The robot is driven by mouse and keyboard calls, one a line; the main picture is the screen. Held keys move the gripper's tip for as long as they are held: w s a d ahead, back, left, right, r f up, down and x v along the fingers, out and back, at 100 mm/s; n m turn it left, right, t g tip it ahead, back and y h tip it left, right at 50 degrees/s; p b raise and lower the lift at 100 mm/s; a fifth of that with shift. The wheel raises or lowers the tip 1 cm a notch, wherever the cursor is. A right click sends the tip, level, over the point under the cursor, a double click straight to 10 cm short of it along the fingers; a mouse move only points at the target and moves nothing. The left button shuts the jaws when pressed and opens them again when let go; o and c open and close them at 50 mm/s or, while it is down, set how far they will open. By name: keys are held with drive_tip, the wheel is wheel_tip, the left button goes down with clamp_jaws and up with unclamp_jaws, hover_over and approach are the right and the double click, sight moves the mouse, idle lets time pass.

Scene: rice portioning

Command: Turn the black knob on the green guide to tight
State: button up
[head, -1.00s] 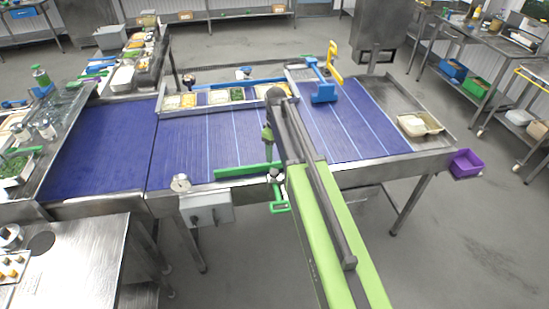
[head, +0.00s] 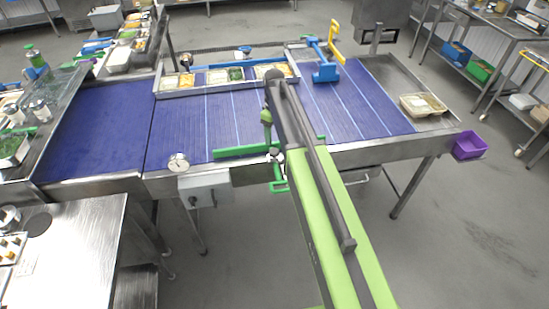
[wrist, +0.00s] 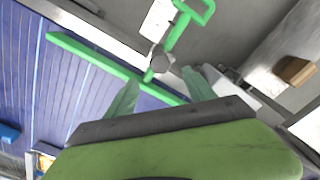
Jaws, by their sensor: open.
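The green guide (head: 235,152) is a long bar at the near edge of the blue conveyor, with a green bracket (head: 279,187) hanging over that edge. In the wrist view the bar (wrist: 90,58) runs diagonally and the bracket (wrist: 196,12) is at the top. A rounded knob (wrist: 160,59), dark grey in this light, sits where they join. My gripper (wrist: 159,86) is open, its two pale green fingers pointing at the knob, one to each side in the picture. I see no contact. In the head view my arm partly covers the guide. I cannot read the knob's setting.
A blue guide (head: 325,72) and a yellow one (head: 336,40) stand at the conveyor's far side. A tray of food tubs (head: 180,94) lies along the far edge. A grey control box (head: 206,191) and a round dial (head: 178,162) are left of the green guide.

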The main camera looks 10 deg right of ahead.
sight(274, 151)
wheel_tip(274, 151, down, 9)
drive_tip(key=b, duration=0.7)
drive_tip(key=shift+f+b, duration=0.15)
drive_tip(key=shift+b, duration=0.2)
drive_tip(key=c, duration=1.4)
drive_tip(key=shift+o, duration=0.2)
